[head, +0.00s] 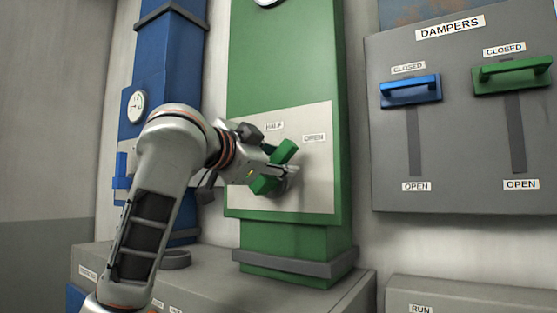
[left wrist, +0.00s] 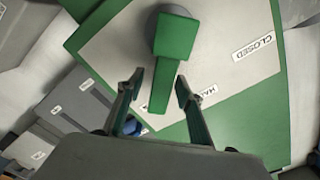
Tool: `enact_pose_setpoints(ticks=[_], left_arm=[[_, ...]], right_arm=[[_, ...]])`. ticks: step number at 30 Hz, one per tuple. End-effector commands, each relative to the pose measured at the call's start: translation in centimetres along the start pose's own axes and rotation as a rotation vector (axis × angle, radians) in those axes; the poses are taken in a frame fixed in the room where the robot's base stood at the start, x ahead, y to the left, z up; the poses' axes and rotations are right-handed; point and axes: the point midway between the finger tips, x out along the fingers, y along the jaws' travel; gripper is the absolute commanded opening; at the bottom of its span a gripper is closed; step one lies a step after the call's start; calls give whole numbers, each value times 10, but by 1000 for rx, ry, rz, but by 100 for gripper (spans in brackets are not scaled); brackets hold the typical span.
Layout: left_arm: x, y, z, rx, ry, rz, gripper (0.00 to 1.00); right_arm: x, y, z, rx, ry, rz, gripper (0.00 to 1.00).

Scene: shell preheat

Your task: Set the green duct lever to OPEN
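The green duct lever (head: 287,151) is on the pale plate (head: 318,178) of the green duct. It slants up and right, between the HALF label (head: 273,127) and the OPEN label (head: 314,138). My left gripper (head: 287,170) is at the lever and hides part of it. In the left wrist view the lever (left wrist: 176,38) hangs down from its hub between my left gripper's (left wrist: 160,80) spread fingers. A gap shows at the left finger; whether the right finger touches is unclear. The CLOSED label (left wrist: 253,47) shows at right there. My right gripper is not in view.
A grey DAMPERS panel (head: 460,125) at right has a blue handle (head: 411,91) and a green handle (head: 512,74), both up at CLOSED. A blue duct (head: 168,60) with a gauge (head: 136,106) and a blue lever (head: 120,170) stands left, behind my arm.

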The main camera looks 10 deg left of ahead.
Motion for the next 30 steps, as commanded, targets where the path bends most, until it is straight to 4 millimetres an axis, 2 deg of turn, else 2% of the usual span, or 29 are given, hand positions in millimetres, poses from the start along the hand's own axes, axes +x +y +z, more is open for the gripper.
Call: enact_pose_setpoints(ticks=[9, 13, 17, 24, 30], left_arm=[[-1, -1, 0, -3, 1, -2, 36], [-10, -2, -1, -3, 2, -3, 36], [-32, -2, 0, -1, 3, -5, 36], [-82, -3, 0, 0, 2, -6, 36], [-110, -2, 0, 0, 1, -5, 36]], right_arm=[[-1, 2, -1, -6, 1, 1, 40], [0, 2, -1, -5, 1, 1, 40], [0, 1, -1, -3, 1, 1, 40], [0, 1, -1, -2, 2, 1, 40], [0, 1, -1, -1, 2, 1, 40]])
